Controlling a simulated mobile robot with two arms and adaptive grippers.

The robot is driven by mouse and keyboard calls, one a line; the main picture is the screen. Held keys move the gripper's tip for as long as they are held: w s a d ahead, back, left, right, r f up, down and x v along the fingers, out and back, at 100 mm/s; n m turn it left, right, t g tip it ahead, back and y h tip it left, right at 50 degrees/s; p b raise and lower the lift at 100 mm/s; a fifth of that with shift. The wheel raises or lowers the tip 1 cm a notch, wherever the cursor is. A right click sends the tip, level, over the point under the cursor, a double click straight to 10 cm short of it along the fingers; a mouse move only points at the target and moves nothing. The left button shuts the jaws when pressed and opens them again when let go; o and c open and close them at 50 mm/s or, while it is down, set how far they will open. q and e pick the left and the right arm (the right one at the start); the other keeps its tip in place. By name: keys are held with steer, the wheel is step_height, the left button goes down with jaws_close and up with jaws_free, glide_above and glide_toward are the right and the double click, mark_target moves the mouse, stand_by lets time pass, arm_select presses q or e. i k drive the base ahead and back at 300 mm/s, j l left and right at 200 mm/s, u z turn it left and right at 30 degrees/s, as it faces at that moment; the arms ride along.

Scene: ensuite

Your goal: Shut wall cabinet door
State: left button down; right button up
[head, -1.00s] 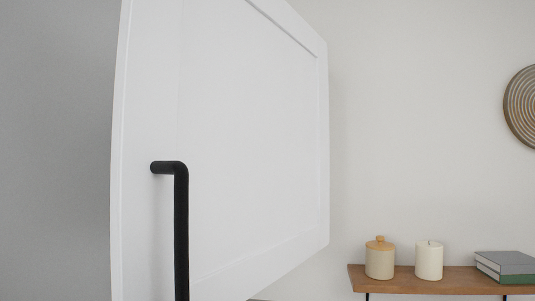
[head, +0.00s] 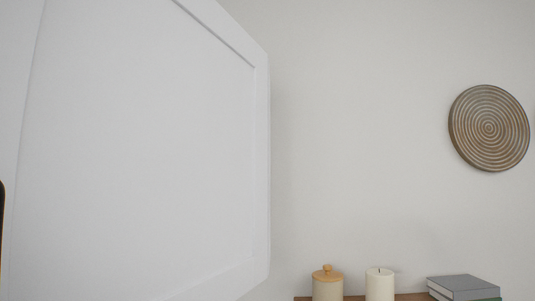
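The white wall cabinet door (head: 140,150) fills the left half of the head view. It is a framed panel seen at a slant, with its far vertical edge near the middle of the picture. A small dark piece at the left border (head: 1,235) looks like part of the black handle; the rest of it is out of frame. The cabinet body is not visible, so I cannot tell the door's exact opening angle. Neither of my grippers shows.
A wooden shelf (head: 350,298) at the bottom right holds a lidded jar (head: 327,285), a white candle (head: 379,285) and stacked books (head: 464,286). A round ringed wall decoration (head: 489,128) hangs above. The wall between door and decoration is bare.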

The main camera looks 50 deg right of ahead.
mark_target(134, 133)
steer(key=l+z, duration=0.15)
steer(key=z, duration=0.25)
steer(key=l+z, duration=0.2)
steer(key=z, duration=0.15)
